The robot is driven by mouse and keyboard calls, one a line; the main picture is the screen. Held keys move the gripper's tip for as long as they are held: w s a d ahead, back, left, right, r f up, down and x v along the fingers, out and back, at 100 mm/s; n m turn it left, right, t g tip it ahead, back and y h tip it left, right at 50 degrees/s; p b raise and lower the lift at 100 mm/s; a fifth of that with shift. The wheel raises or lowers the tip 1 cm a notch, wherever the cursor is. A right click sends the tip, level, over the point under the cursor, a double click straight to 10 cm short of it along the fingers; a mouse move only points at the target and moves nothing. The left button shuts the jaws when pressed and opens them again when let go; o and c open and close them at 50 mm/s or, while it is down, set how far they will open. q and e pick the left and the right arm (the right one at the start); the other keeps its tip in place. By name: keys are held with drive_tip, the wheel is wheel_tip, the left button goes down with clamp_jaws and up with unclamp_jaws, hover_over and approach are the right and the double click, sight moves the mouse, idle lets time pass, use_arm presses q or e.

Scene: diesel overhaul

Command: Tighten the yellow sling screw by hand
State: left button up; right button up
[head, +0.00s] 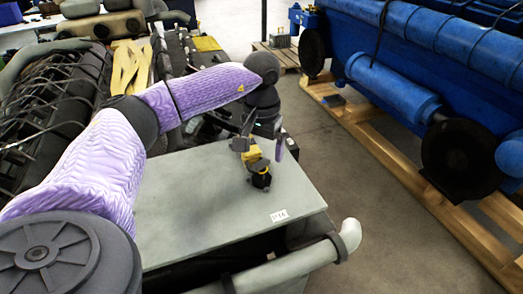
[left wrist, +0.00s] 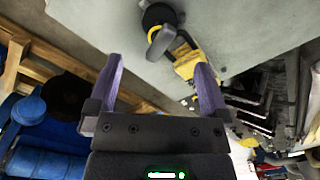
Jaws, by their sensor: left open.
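The yellow sling screw (head: 256,167) stands near the right edge of a grey-green flat top, with a black base below its yellow part. In the left wrist view, a black round fitting with a yellow ring and a grey lever (left wrist: 161,40) shows at the top, beside a yellow block (left wrist: 188,64). My left gripper (head: 261,150) is open just above and around the yellow part in the head view. In the left wrist view its two purple fingers (left wrist: 159,72) are spread, with nothing clearly held between them. My right gripper is not in view.
Blue engines (head: 390,90) stand on wooden pallets at right. Yellow straps (head: 125,68) lie at left. Grey floor is clear between.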

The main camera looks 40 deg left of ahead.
sight(262, 162)
use_arm(q)
drive_tip(key=n, duration=2.3)
drive_tip(key=shift+r+n+p, duration=0.15)
drive_tip(key=shift+n+p, duration=0.15)
drive_tip(key=shift+n, duration=0.1)
drive_tip(key=n+p, duration=0.2)
drive_tip(key=n, duration=0.4)
drive_tip(key=shift+r, duration=0.15)
drive_tip(key=shift+n, duration=0.8)
wheel_tip(262, 162, down, 6)
drive_tip(key=b, duration=0.3)
drive_tip(key=shift+r+b, duration=0.1)
drive_tip(key=shift+b, duration=0.2)
drive_tip(key=shift+r, duration=0.1)
